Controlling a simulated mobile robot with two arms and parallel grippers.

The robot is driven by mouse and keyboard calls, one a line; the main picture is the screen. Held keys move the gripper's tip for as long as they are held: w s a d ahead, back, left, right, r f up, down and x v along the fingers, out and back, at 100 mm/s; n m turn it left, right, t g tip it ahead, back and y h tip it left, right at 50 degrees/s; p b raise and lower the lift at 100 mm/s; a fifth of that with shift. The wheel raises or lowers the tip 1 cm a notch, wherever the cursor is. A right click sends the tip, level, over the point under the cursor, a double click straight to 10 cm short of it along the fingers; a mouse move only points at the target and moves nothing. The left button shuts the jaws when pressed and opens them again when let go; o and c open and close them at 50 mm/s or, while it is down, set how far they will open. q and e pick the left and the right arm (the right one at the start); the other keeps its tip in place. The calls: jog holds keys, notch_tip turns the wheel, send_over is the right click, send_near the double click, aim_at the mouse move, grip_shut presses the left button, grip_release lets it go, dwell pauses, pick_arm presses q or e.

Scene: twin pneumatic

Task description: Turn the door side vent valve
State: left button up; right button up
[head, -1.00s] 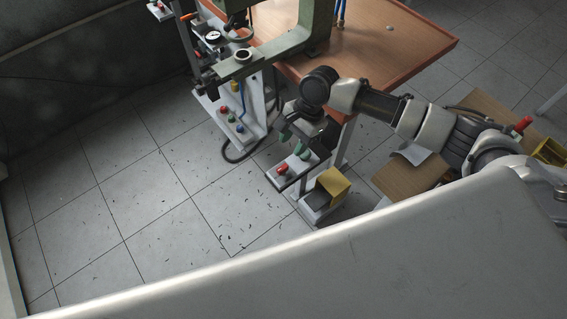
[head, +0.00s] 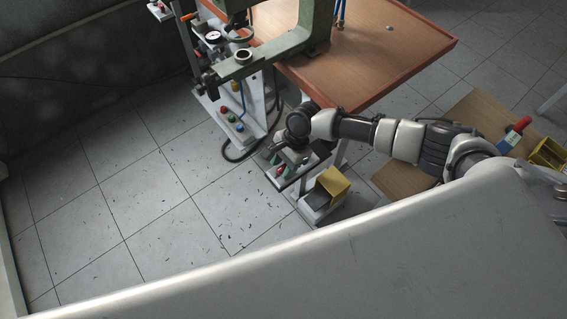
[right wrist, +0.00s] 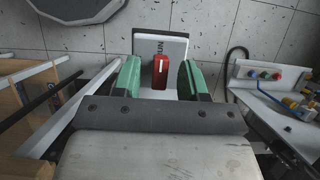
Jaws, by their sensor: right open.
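A red handle with a white mark (right wrist: 161,72) sits on a pale plate with partly hidden dark lettering (right wrist: 176,48); it looks like the vent valve. In the head view the red handle (head: 279,172) shows small on the near stand, below the arm. My right gripper (right wrist: 160,80) is open, with one green fingertip on each side of the handle. Whether either finger touches it I cannot tell. In the head view the right gripper (head: 282,166) is partly hidden by its own wrist. My left gripper is not in view.
A yellow-hooded foot pedal (head: 331,184) stands just right of the handle. A second stand with coloured buttons (head: 230,118) is to the left, under the green press (head: 270,60). The wooden table (head: 370,62) lies behind the arm. The tiled floor at left is open, with scattered dark chips.

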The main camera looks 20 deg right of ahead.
grip_shut()
